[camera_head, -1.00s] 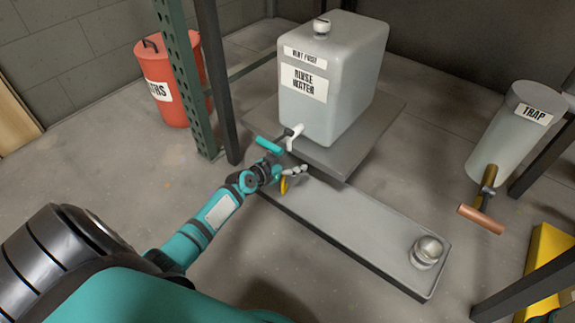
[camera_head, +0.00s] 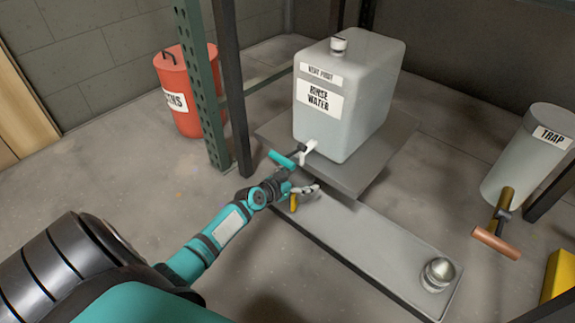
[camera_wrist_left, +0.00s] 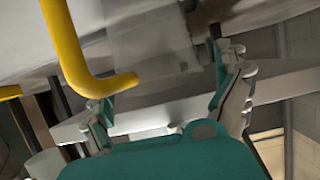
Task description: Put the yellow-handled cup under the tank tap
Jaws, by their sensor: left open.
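The rinse water tank (camera_head: 345,115) stands on a grey shelf, and its white tap (camera_head: 309,149) points out over the tray's left end. My left gripper (camera_head: 303,189) is just below the tap, open. A yellow handle (camera_head: 293,203) shows beside and below the gripper; the cup it belongs to is mostly hidden in the head view. In the left wrist view the yellow handle (camera_wrist_left: 78,62) is large and close at the upper left, near one spread finger of the left gripper (camera_wrist_left: 165,88). I cannot tell whether finger and handle touch. My right gripper is not in view.
A long grey tray (camera_head: 375,240) runs to the lower right, with a round metal vessel (camera_head: 437,275) at its far end. A dark post (camera_head: 233,90) and a green perforated post (camera_head: 200,85) stand left of the tank. A trap canister (camera_head: 525,155) is at right.

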